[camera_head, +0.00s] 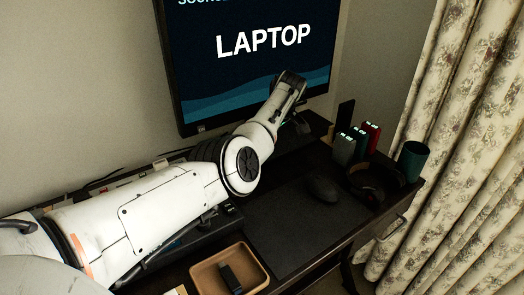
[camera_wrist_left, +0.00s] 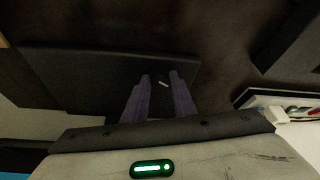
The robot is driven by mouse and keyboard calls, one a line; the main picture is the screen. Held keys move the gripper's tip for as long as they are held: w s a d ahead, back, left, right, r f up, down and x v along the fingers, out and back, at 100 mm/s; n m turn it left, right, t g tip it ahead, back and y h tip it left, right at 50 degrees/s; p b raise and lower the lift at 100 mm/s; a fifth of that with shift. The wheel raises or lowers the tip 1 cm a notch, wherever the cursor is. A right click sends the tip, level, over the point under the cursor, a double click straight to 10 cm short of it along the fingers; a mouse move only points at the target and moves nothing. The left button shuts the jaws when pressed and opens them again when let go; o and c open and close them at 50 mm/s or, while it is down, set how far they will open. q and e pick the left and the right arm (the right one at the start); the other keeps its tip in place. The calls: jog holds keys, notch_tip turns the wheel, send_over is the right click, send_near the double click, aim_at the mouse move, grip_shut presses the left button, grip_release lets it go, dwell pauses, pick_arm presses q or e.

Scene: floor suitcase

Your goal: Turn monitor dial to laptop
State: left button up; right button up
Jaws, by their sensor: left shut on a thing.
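The monitor (camera_head: 250,60) stands at the back and its screen reads "LAPTOP" in large white letters. My left arm reaches in from the left, and its gripper (camera_head: 298,122) is low by the monitor's lower right, partly hidden by my wrist. In the left wrist view my two fingers (camera_wrist_left: 159,82) point at a dark surface with a small gap between them. A short white mark (camera_wrist_left: 164,84) shows at the fingertips, on what looks like the dark dial. The dial's outline is too dark to make out, and in the head view it is hidden. My right gripper is out of view.
A black mat (camera_head: 300,232) with a mouse (camera_head: 323,188) lies on the dark desk. Headphones (camera_head: 368,184), a green cup (camera_head: 412,160) and small coloured boxes (camera_head: 345,148) stand at the right. A brown tray (camera_head: 205,279) is at the front. Floral curtains (camera_head: 450,150) hang at the right.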

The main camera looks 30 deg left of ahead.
pick_arm(q)
jog(key=o, duration=1)
jog(key=shift+o, duration=0.2)
jog(key=p+v, duration=0.1)
jog(key=v, duration=0.9)
jog(key=shift+r, duration=0.15)
